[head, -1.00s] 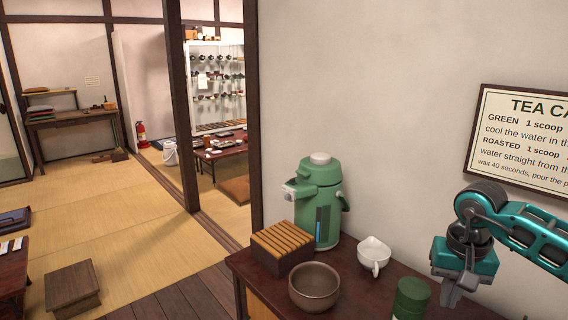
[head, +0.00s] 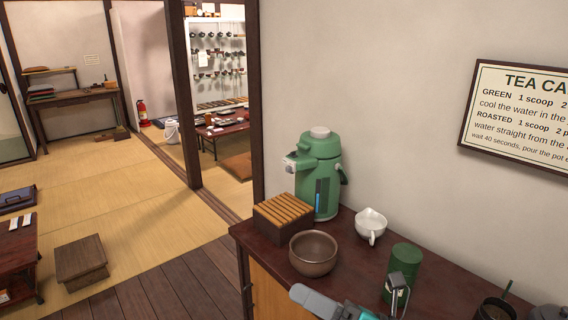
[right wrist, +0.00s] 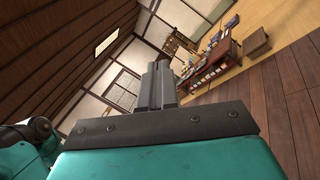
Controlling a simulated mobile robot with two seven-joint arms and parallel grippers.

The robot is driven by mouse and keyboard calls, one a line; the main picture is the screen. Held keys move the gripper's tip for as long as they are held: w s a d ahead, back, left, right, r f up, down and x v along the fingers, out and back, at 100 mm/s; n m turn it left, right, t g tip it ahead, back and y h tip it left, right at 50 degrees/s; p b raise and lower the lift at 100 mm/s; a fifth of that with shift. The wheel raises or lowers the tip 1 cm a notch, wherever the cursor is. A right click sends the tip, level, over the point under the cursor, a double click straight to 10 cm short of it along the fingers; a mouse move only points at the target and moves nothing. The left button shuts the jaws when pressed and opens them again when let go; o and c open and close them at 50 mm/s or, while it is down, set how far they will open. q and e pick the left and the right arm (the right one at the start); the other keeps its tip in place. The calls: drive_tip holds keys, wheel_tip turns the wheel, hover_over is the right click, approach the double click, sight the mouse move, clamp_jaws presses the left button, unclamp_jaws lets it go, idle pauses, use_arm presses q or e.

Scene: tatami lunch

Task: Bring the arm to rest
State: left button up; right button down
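My right gripper (head: 300,292) shows at the bottom of the head view, low in front of the tea counter (head: 350,248), with its grey fingers pointing left. In the right wrist view its two fingers (right wrist: 160,85) lie together with nothing seen between them. Beyond them are the room's floor and walls. The rest of my right arm is mostly below the picture. My left gripper is not in view.
On the counter stand a green air pot (head: 320,180), a slatted wooden box (head: 283,218), a brown bowl (head: 313,254), a white spouted pot (head: 370,224), a green canister (head: 406,262) and a dark cup (head: 494,309). A wooden step (head: 81,262) stands on the floor at left.

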drive_tip(key=s+d+f+n+h, duration=0.4)
drive_tip(key=f+n, duration=0.3)
drive_tip(key=n, duration=0.5)
drive_tip(key=s+d+f+n+t+h, duration=0.1)
drive_tip(key=s+d+f+n+h, duration=0.2)
drive_tip(key=d+f+n+h, duration=0.2)
drive_tip(key=s+d+f+n+h, duration=0.4)
drive_tip(key=f+n+h, duration=0.3)
drive_tip(key=n, duration=1.1)
wheel_tip(320, 180, down, 4)
drive_tip(key=shift+s+d+f+n+t, duration=0.1)
drive_tip(key=shift+s+d+n+t, duration=0.25)
drive_tip(key=shift+d, duration=0.15)
drive_tip(key=c, duration=1.8)
unclamp_jaws()
